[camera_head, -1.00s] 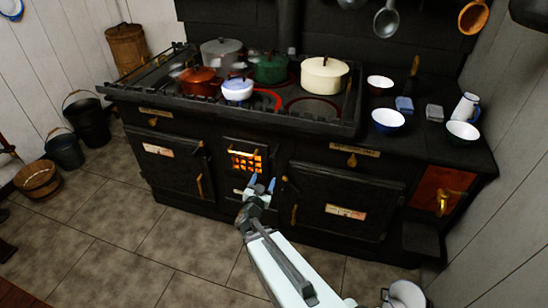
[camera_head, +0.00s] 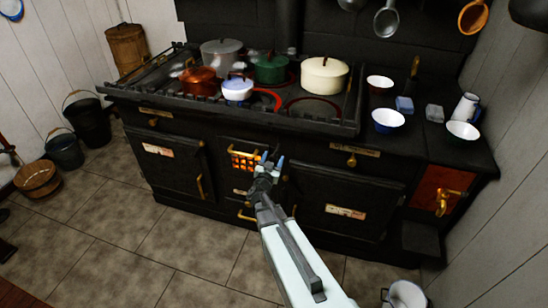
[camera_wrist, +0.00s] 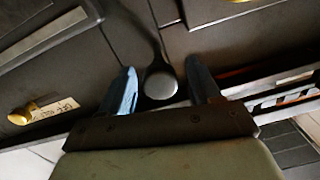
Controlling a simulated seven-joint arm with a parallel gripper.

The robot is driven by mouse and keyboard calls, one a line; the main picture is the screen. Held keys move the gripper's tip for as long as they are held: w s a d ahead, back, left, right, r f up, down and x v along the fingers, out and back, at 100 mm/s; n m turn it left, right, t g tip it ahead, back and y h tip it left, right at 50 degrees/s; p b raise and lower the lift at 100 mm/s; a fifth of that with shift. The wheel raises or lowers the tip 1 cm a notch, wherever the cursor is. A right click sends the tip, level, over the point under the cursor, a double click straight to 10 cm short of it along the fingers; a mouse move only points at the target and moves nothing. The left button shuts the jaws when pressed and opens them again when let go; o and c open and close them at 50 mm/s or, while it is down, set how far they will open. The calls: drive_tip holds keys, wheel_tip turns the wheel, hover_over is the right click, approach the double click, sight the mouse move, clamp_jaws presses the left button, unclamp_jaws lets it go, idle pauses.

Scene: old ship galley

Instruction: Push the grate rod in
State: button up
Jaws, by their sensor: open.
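A dark rod with a round grey knob (camera_wrist: 161,84) shows in the wrist view and looks like the grate rod. Its knob lies between the two blue fingertips of my gripper (camera_wrist: 163,84), with a visible gap on each side. In the head view my gripper (camera_head: 272,160) is open in front of the stove (camera_head: 230,128), just right of the glowing fire grate (camera_head: 245,162). I cannot make out the rod in the head view, where my gripper covers that spot. How far the rod sticks out cannot be told.
Several pots, including a cream pot (camera_head: 324,76), stand on the stove top above. A brass knob (camera_head: 351,160) and a brass handle (camera_head: 247,215) stick out of the stove front. A white enamel vessel (camera_head: 404,294) stands at the lower right.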

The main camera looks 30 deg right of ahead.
drive_tip(key=shift+x, duration=1)
clamp_jaws()
